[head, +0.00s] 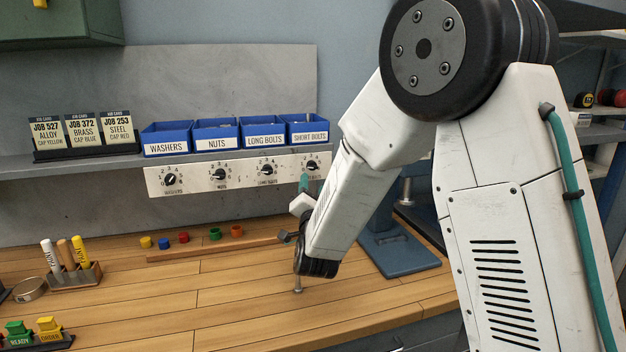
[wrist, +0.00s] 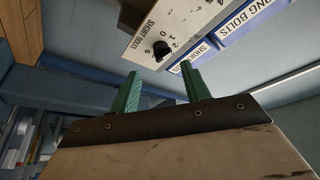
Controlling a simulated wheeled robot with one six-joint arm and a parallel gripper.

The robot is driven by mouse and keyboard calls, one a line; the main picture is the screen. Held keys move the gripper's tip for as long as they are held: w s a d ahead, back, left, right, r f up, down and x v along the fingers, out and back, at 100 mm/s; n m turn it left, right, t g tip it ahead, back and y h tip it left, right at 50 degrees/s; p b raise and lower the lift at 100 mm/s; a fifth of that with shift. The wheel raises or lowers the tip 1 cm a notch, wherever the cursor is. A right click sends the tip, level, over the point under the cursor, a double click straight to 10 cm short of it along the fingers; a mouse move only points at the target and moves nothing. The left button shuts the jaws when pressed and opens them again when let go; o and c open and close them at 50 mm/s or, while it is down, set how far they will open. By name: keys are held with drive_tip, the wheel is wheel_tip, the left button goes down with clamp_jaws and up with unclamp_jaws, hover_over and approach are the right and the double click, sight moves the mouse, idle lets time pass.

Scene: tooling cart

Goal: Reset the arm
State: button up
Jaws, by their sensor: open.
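My gripper (wrist: 160,82) shows in the wrist view as two green fingers spread apart with nothing between them. In the head view, one teal fingertip (head: 304,183) shows just in front of the short bolts dial (head: 312,165). The rest of the gripper is mostly hidden behind my white arm, which reaches down over the bench from the right. In the wrist view, the short bolts dial (wrist: 161,49) lies beyond the fingertips, apart from them as far as I can tell.
Blue bins (head: 216,135) stand on a shelf above the dial panel (head: 195,179). Job cards (head: 82,130) stand left of them. Several coloured caps (head: 183,237) sit on the bench. A blue stand (head: 400,252) is behind my arm. The front middle of the wooden bench (head: 165,300) is clear.

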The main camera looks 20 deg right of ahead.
drive_tip(key=shift+s+a+f, duration=0.1)
drive_tip(key=shift+s+f, duration=0.05)
drive_tip(key=shift+s, duration=0.35)
drive_tip(key=s+d+n+g+y, duration=0.2)
drive_tip(key=s+n+g, duration=0.3)
drive_tip(key=s, duration=1.5)
drive_tip(key=s+d+n+g+y, duration=0.3)
drive_tip(key=s+n+g, duration=0.3)
drive_tip(key=s+g, duration=0.8)
drive_tip(key=s, duration=0.7)
drive_tip(key=shift+s+d+f+n+y, duration=0.25)
drive_tip(key=shift+s+n+y, duration=0.05)
